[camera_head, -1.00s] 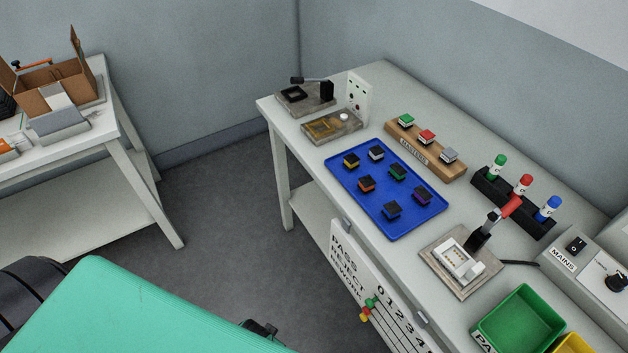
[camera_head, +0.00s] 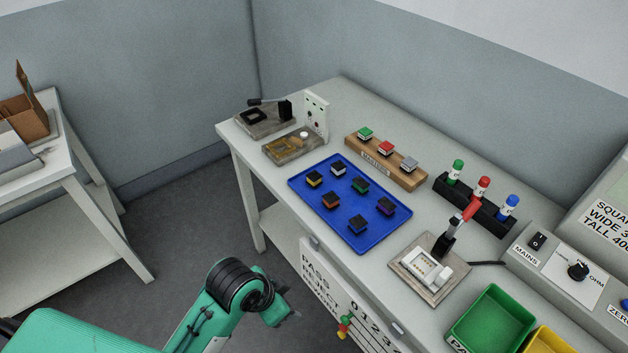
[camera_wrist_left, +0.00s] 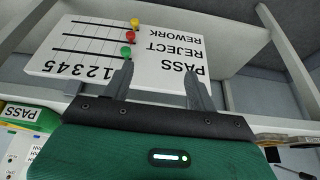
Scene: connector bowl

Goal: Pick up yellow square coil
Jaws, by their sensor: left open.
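The yellow square coil (camera_head: 314,179) is a small black-topped block with a yellow band. It sits at the far left corner of the blue tray (camera_head: 371,239), among several similar blocks with other coloured bands. My left arm comes in from the lower left of the head view, and its forearm is below the table's front edge, well apart from the coil. In the left wrist view my left gripper (camera_wrist_left: 159,88) is open, with nothing between its two fingers. The coil does not show in that view. My right gripper is in neither current view.
A tally board (camera_head: 340,290) hangs at the bench front; it faces my left gripper in the wrist view (camera_wrist_left: 160,45). Right of the tray are a wooden masters block (camera_head: 385,172), a marker holder (camera_head: 470,205) and a lever fixture (camera_head: 430,268). Grey fixtures (camera_head: 265,120) stand behind.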

